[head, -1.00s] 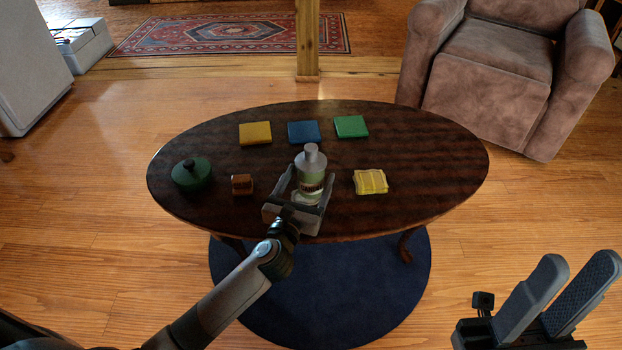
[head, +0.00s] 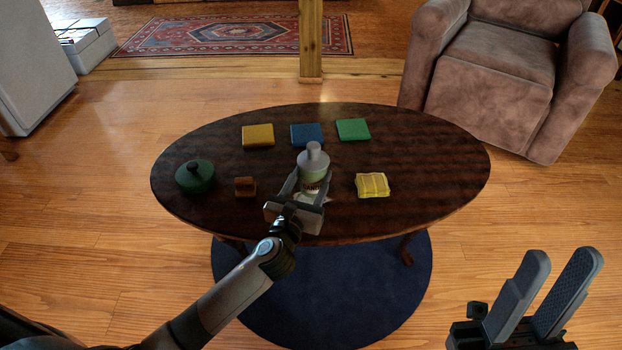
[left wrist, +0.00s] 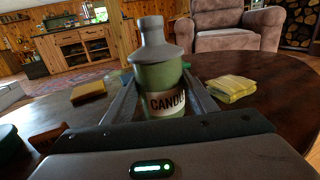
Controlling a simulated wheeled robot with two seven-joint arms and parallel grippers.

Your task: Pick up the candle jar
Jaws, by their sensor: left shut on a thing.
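The candle jar (head: 313,170) is pale green with a grey stoppered lid and a label reading "CAND…". It is near the front middle of the dark oval table. My left gripper (head: 308,190) is shut on the jar, with a finger on either side of it. In the left wrist view the jar (left wrist: 158,75) is upright between the fingers. Whether its base touches the table is hidden by the gripper. My right gripper (head: 545,290) is at the lower right, away from the table, with its fingers apart and nothing between them.
On the oval table (head: 430,160) are a green lidded pot (head: 195,177), a small brown block (head: 245,187), a folded yellow cloth (head: 372,185), and yellow (head: 258,136), blue (head: 307,135) and green (head: 353,130) flat squares. The table's right end is clear. An armchair (head: 495,75) stands behind.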

